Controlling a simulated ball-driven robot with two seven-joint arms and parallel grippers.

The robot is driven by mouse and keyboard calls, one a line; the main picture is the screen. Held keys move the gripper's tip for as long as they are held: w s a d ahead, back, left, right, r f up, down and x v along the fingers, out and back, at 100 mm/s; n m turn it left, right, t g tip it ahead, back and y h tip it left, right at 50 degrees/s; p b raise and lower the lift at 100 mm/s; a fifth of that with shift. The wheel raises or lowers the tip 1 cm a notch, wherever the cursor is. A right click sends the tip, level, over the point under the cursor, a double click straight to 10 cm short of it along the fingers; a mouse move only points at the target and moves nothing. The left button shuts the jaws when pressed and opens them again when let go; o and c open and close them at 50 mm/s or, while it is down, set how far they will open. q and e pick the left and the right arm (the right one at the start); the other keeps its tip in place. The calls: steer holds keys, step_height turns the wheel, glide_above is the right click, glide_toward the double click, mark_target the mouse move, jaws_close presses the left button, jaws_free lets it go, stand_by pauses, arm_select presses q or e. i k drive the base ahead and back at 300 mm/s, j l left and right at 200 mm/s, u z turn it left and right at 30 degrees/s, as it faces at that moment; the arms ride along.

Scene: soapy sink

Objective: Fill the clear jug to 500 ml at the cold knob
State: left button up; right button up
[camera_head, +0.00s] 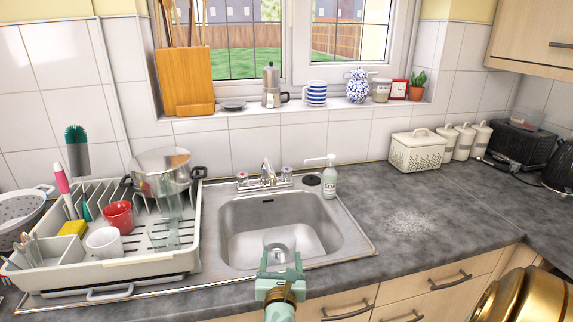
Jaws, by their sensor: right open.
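A clear, see-through vessel (172,222), which looks like the jug, stands in the dish rack (140,268); its level marks are too small to read. The tap (266,172) rises behind the sink (328,233). A knob (287,171) is on its right and another knob (242,178) on its left. I cannot clearly tell which is cold. My right gripper (280,262) is open and empty over the sink's front edge, to the right of the rack and well away from the vessel. My left gripper is not in view.
A red mug (119,216), a white mug (104,242) and a steel pot (164,172) crowd the rack. A soap bottle (330,178) stands behind the sink at right. The counter (420,205) to the right is mostly clear, with a pale patch of powder or foam.

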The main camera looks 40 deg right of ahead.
mark_target(286, 172)
steer(key=i+l, duration=0.35)
steer(key=l, duration=0.15)
steer(key=i+l, duration=0.4)
steer(key=l, duration=0.15)
